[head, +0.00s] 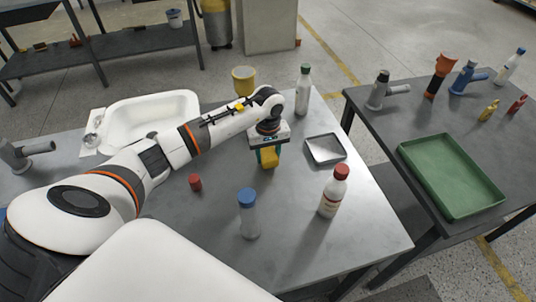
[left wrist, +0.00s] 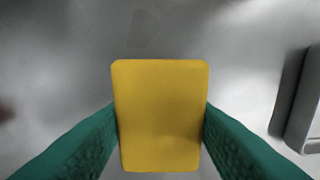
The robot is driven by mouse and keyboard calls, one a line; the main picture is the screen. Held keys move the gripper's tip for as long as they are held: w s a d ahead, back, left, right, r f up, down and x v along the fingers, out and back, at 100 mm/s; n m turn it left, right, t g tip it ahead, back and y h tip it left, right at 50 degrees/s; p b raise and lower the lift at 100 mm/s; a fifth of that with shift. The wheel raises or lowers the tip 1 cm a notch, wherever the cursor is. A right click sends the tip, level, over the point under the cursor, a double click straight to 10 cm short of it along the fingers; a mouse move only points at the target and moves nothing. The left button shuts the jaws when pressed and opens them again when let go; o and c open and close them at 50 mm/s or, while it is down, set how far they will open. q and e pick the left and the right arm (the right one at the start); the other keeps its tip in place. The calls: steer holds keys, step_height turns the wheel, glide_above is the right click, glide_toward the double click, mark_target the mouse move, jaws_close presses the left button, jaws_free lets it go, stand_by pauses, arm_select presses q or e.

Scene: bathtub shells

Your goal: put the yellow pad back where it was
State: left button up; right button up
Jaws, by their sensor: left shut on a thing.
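The yellow pad (head: 269,160) is between the green fingers of my left gripper (head: 268,157), which is shut on it. In the left wrist view the yellow pad (left wrist: 161,115) fills the middle, with a finger of my left gripper (left wrist: 161,135) against each side. The pad is over the grey table (head: 300,232); whether it touches the surface I cannot tell. My right gripper does not show.
A small grey tray (head: 325,149) is just right of my left gripper. A red-capped bottle (head: 333,193), a blue-capped bottle (head: 248,214) and a red cap (head: 195,182) stand nearby. A white bathtub shell (head: 150,117) is at the left. A green tray (head: 450,175) lies on the right table.

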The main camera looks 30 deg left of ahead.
mark_target(268, 153)
arm_select(q)
steer(key=shift+f, duration=0.7)
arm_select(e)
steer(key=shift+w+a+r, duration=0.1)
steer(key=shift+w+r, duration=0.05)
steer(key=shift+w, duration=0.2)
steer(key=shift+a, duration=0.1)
arm_select(q)
steer(key=shift+f, duration=0.15)
steer(key=o, duration=1)
steer(key=shift+c, duration=0.2)
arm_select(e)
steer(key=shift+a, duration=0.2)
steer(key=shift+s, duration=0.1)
arm_select(q)
steer(key=shift+r, duration=0.35)
step_height(268, 153, up, 12)
steer(key=b, duration=0.1)
steer(key=shift+f+b, duration=0.15)
steer(key=shift+b, duration=0.15)
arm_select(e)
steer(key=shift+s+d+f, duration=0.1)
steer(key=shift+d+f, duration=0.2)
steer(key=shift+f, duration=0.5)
